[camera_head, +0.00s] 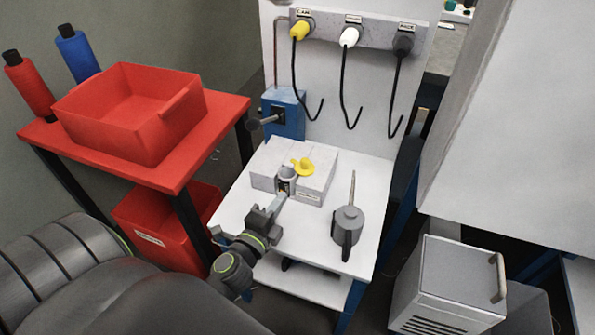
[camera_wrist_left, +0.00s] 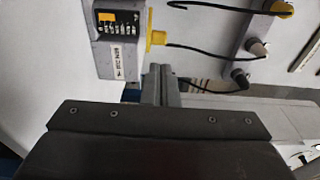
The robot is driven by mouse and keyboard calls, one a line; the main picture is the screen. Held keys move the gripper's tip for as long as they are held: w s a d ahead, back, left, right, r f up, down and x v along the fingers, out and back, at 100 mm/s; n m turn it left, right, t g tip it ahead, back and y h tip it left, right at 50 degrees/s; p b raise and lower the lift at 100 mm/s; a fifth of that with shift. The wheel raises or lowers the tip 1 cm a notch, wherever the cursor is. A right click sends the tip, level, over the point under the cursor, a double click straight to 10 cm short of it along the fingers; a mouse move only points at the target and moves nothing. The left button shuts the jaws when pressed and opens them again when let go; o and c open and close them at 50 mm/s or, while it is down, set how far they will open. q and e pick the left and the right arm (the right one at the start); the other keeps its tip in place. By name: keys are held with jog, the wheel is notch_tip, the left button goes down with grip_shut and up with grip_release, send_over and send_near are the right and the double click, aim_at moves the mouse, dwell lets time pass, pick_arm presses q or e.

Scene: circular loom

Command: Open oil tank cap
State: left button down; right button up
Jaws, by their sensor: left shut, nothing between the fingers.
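The oil tank (camera_head: 262,181) is a pale grey block on the white bench, with a round grey neck (camera_head: 287,174) near its front edge. The yellow cap (camera_head: 303,166) shows on top, beside the neck. I cannot tell if it is seated or hinged up. My left gripper (camera_head: 281,197) is shut and empty, just in front of the tank. In the left wrist view, the shut fingers (camera_wrist_left: 160,83) are below the yellow cap (camera_wrist_left: 157,38) and apart from it. The tank (camera_wrist_left: 119,58) shows its sight gauge and label there. My right gripper is not in view.
A grey oil can (camera_head: 347,225) with a thin spout stands right of the tank. A blue lever unit (camera_head: 284,112) stands behind. Black hooked cables (camera_head: 344,85) hang from the back panel. A red table (camera_head: 200,150) with a red bin (camera_head: 125,110) is at left.

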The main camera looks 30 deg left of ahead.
aim_at(310, 174)
pick_arm(q)
jog(key=w, duration=0.3)
jog(key=w+a, duration=0.1)
jog(key=w, duration=0.2)
jog(key=w+p, duration=0.1)
jog(key=w, duration=0.3)
jog(key=shift+a, duration=0.2)
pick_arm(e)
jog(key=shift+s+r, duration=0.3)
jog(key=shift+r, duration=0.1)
pick_arm(q)
jog(key=shift+w+d+n+y, duration=0.15)
jog(key=shift+n+y, duration=0.15)
jog(key=shift+y, duration=0.2)
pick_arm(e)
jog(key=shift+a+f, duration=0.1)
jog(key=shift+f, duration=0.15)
